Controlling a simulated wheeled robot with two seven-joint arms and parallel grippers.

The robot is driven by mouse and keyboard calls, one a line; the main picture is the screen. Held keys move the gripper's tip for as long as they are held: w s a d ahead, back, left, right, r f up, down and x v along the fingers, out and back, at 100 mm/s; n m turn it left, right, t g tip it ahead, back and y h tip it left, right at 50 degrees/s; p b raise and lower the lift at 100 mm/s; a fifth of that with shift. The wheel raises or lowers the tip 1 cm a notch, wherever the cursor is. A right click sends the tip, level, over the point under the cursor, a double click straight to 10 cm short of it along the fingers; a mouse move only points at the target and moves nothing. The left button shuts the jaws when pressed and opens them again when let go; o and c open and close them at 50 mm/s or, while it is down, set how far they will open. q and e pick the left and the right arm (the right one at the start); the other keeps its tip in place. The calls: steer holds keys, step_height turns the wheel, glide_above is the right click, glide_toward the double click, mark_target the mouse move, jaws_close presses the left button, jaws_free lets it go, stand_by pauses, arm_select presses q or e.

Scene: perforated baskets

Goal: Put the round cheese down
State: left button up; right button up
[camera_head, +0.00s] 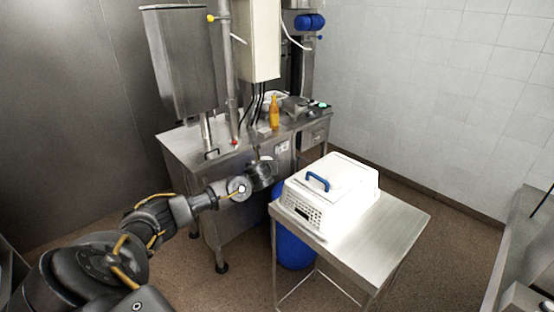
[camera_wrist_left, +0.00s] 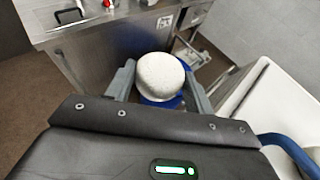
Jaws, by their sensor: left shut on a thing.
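The round cheese (camera_wrist_left: 160,75) is white and sits between the two fingers of my left gripper (camera_wrist_left: 160,88) in the left wrist view. The gripper is shut on it and holds it in the air. In the head view my left gripper (camera_head: 267,170) is beside the steel counter's front, left of the white perforated basket. Only a small pale part of the cheese (camera_head: 267,158) shows there. My right gripper is not in view.
A blue barrel (camera_head: 292,248) is under the table. An orange bottle (camera_head: 275,112) stands on the steel counter (camera_head: 190,140).

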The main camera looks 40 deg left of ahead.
arm_select(q)
steer(key=s+d+r+m+t+h+b, duration=0.1)
steer(key=s+d+r+m+h, duration=0.15)
steer(key=d, duration=0.75)
steer(key=s+d+r+m+t+h, duration=0.1)
steer(key=s+d, duration=0.2)
steer(key=d, duration=0.7)
steer(key=s+d+r+m+h+b, duration=0.1)
steer(key=s+d+r+m+h, duration=0.15)
steer(key=d, duration=0.75)
steer(key=s+d+f+h+b, duration=0.1)
steer(key=s+d+f+b, duration=0.1)
steer(key=f+b, duration=0.2)
steer(key=s+d+f+m+b, duration=0.1)
steer(key=s+d+f+b, duration=0.2)
steer(key=f+b, duration=0.2)
steer(key=b, duration=0.3)
steer(key=shift+s+t+h, duration=0.25)
steer(key=shift+t+h, duration=0.15)
steer(key=shift+d, duration=0.1)
